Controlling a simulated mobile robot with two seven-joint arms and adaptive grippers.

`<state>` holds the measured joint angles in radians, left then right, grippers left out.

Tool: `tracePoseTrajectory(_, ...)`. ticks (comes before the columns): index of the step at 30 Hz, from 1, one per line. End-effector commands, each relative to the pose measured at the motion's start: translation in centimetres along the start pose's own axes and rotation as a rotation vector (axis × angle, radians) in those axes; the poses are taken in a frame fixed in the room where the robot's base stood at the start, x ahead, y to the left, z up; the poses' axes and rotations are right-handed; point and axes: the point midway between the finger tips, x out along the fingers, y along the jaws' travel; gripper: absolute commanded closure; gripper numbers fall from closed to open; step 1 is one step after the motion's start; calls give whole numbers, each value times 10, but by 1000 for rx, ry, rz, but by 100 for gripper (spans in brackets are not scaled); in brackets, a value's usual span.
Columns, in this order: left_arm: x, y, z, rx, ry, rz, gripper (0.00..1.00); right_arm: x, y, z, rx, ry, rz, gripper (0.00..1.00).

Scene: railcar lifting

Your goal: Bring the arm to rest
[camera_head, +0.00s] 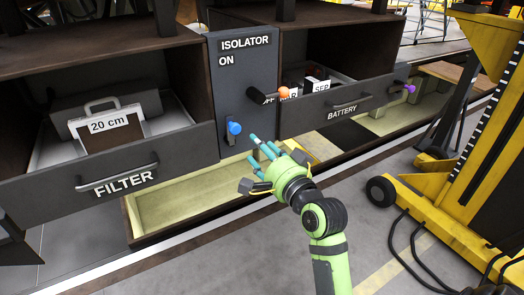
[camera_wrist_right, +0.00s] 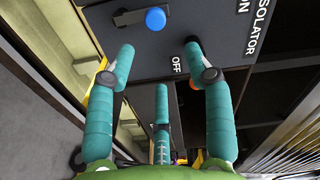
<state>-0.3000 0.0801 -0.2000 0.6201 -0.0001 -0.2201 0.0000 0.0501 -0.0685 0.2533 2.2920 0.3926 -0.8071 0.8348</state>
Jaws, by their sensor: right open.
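My right gripper (camera_head: 264,146) is open and empty, below and to the right of the blue knob on the isolator panel (camera_head: 240,72). In the wrist view my right gripper (camera_wrist_right: 160,65) has its teal fingers spread towards the panel, with nothing between them. The arm comes in from the bottom of the head view. The blue knob (camera_head: 235,128) sits low on the panel and also shows in the wrist view (camera_wrist_right: 155,18). A dark handle with an orange knob (camera_head: 284,92) lies across the OFF label and partly covers it. My left gripper is not in view.
The FILTER drawer (camera_head: 60,190) at left holds a handled box marked 20 cm (camera_head: 103,124). The BATTERY drawer (camera_head: 320,118) at right has a purple knob (camera_head: 411,89) beside it. A yellow wheeled lift (camera_head: 420,200) and cables stand at right. Grey floor is clear between arm and lift.

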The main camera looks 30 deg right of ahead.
Motion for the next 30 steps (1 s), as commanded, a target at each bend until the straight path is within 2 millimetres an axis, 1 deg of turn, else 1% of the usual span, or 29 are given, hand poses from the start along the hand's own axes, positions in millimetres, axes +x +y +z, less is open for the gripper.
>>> tracePoseTrajectory(12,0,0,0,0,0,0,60,1,1,0,-1,-1,2,47)
tracePoseTrajectory(14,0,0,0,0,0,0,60,3,8,4,-6,-7,14,47)
tracePoseTrajectory(16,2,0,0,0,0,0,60,8,26,13,-25,-24,48,47)
tracePoseTrajectory(17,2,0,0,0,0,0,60,12,38,19,-37,-36,69,47)
tracePoseTrajectory(20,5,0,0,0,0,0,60,21,92,48,-99,-91,163,47)
tracePoseTrajectory(21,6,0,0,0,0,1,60,23,118,62,-131,-121,207,47)
tracePoseTrajectory(23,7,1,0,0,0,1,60,23,160,86,-187,-169,272,47)
tracePoseTrajectory(24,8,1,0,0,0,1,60,20,186,100,-224,-201,312,47)
tracePoseTrajectory(26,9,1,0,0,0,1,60,12,226,123,-281,-254,371,47)
tracePoseTrajectory(27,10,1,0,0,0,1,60,5,252,138,-319,-292,408,47)
tracePoseTrajectory(29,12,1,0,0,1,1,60,-10,290,160,-378,-351,461,47)
tracePoseTrajectory(30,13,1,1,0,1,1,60,-22,315,174,-417,-392,494,47)
